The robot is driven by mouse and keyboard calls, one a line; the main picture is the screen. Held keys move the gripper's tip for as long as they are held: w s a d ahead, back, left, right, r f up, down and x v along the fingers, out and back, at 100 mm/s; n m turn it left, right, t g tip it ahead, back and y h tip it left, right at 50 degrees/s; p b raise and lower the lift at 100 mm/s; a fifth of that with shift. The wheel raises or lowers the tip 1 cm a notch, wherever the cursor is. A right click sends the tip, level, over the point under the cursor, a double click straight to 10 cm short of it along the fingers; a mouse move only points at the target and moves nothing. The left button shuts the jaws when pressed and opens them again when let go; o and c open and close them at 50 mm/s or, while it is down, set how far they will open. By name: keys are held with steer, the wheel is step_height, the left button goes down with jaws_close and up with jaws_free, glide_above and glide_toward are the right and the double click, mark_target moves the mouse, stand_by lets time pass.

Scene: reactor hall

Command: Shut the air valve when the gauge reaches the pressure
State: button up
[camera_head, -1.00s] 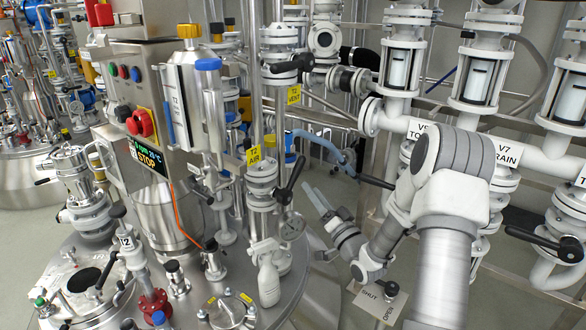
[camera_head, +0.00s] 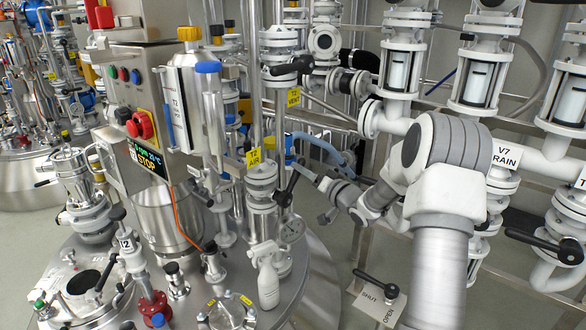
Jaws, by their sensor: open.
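The handle's tip is partly confused with the fingers.
A control box with a "STOP" display (camera_head: 148,160) stands left of the valve. A white bottle (camera_head: 268,284) is below it. A black lever (camera_head: 375,284) on a SHUT/OPEN plate lies lower right. Pipes with sight glasses (camera_head: 397,70) fill the upper right.

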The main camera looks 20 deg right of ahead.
steer(key=b+x, duration=0.1)
steer(key=x, duration=0.4)
steer(key=shift+w+a, duration=0.15)
steer(key=shift+w, duration=0.25)
jaws_close()
stand_by(1.1)
